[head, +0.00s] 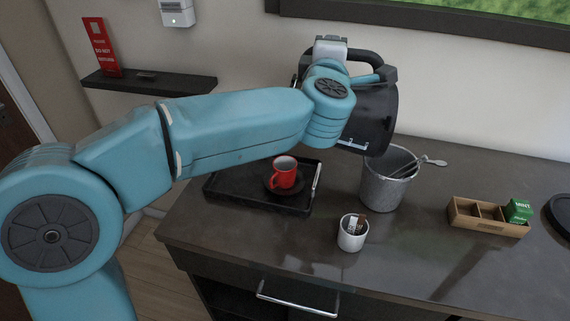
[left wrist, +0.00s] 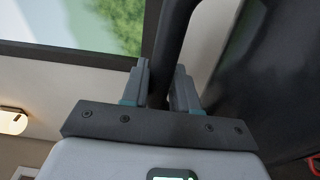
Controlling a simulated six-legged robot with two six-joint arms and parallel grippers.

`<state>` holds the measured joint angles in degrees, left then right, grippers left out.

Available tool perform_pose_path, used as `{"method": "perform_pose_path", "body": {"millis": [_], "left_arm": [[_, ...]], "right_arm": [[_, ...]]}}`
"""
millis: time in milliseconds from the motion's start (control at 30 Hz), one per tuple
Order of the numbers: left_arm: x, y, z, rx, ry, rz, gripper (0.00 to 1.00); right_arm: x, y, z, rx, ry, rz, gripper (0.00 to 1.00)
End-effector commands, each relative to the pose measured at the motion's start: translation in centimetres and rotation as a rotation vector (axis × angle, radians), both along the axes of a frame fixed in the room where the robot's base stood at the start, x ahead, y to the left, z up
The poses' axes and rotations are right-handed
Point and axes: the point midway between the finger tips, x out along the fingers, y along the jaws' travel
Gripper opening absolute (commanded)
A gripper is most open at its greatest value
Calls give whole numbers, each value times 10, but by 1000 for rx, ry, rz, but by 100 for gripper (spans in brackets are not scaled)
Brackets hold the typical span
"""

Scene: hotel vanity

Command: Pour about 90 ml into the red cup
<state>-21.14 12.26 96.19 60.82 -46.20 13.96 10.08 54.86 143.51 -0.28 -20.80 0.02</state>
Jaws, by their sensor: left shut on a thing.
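The red cup (head: 284,174) stands upright on a dark saucer on the black tray (head: 222,188). A dark kettle (head: 375,112) is held in the air above the counter, up and to the right of the cup, and looks tilted. My left gripper (left wrist: 160,88) is shut on the kettle's handle (left wrist: 175,40) in the left wrist view. In the head view the gripper is mostly hidden behind my own wrist. No stream of liquid shows, and the cup's fill level is too small to tell. My right gripper is in neither view.
A metal ice bucket (head: 386,184) with tongs stands just below the kettle. A white cup with sachets (head: 352,236) is in front of it. A wooden box (head: 488,218) with a green packet (head: 518,210) is at the right. The front counter is clear.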

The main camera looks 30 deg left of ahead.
Motion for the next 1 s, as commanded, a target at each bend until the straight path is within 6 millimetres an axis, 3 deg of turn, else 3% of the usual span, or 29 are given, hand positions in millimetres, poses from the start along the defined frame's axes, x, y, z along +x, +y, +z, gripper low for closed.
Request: {"method": "perform_pose_path", "body": {"millis": [1000], "left_arm": [[-4, 10, -6, -72, -32, 1, 0]], "right_arm": [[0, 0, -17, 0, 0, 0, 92]]}}
